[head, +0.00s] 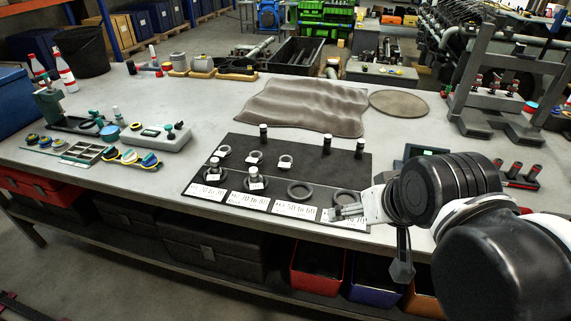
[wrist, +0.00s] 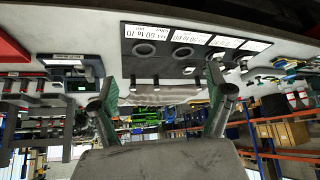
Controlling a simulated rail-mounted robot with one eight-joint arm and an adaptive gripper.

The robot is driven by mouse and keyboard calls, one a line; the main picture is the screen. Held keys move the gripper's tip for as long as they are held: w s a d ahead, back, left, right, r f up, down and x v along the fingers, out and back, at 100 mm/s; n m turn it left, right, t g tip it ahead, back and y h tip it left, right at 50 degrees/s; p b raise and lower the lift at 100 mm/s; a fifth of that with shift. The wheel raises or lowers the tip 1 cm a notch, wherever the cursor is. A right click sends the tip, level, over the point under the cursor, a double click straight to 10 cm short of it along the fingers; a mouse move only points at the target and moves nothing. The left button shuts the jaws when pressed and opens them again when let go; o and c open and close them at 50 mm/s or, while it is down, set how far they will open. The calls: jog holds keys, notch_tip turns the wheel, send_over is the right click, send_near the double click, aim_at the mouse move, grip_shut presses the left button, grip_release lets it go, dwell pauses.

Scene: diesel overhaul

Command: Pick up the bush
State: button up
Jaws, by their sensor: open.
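A dark mat (head: 310,165) on the bench carries the small engine parts. Dark upright cylinders (head: 327,145) stand toward its back, and small pale rings (head: 285,161) lie in a row before them. Two metal parts (head: 254,178) stand upright in dark rings at the left. Two empty dark rings lie nearer the right, one in the middle (head: 300,190) and one by my gripper (head: 346,197). I cannot tell which part is the bush. My gripper (head: 345,211) is over the mat's front right edge, apart from the standing parts. In the wrist view, its fingers (wrist: 162,85) are spread and empty.
White labels (head: 250,201) line the mat's front edge. A grey cloth (head: 305,105) and a round pad (head: 398,103) lie behind. A dark press-like frame (head: 500,90) stands at the right, and a grey fixture (head: 155,135) at the left.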

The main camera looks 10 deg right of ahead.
jog(key=shift+c, duration=0.3)
jog(key=c, duration=0.6)
